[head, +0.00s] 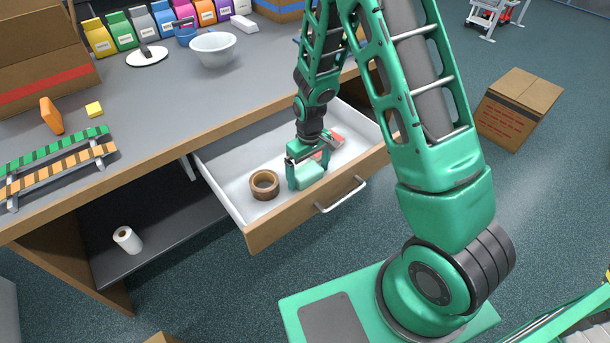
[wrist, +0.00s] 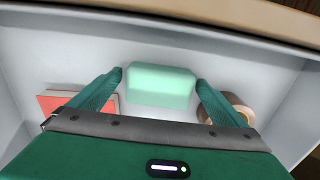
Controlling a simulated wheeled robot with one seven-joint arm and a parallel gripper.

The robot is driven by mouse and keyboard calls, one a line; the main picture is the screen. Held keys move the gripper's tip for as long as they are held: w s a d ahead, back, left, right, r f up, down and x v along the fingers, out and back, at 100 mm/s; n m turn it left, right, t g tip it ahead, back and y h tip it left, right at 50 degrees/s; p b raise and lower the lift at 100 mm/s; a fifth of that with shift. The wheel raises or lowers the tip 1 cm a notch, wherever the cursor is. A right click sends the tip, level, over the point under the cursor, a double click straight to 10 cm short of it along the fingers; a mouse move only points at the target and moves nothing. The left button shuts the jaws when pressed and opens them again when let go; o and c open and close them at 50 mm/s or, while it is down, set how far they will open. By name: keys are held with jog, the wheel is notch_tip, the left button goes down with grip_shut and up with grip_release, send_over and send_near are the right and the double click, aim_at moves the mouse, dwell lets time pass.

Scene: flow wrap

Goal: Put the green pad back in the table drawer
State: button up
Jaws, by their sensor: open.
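The table drawer (head: 222,167) is pulled open, with a white inside and a brown wooden front. The pale green pad (head: 309,177) lies in the drawer near its front, and it also shows in the wrist view (wrist: 160,85). My gripper (head: 305,178) reaches down into the drawer, fingers on either side of the pad. In the wrist view my gripper (wrist: 160,80) is open, with small gaps seeming to show between its fingertips and the pad.
A roll of brown tape (head: 264,185) lies in the drawer left of the pad. A red item (head: 331,140) lies behind it, partly hidden by my gripper. The tabletop (head: 185,105) carries a white bowl (head: 213,49) and several coloured bags. A cardboard box (head: 519,107) stands on the floor at right.

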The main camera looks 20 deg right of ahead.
aim_at(309, 172)
notch_tip(309, 172, up, 11)
jog(key=s+d+r+m, duration=0.3)
jog(key=s+d+r, duration=0.3)
jog(key=d+r, duration=0.2)
jog(key=s+d+r+m, duration=0.2)
jog(key=s+d+r, duration=0.1)
jog(key=s, duration=0.5)
jog(key=s+d+r+m, duration=0.2)
jog(key=s+r, duration=0.1)
jog(key=s, duration=0.5)
jog(key=s+d+r+m, duration=0.3)
jog(key=s+r, duration=0.1)
jog(key=s, duration=0.4)
jog(key=shift+d, duration=0.3)
jog(key=shift+s, duration=0.1)
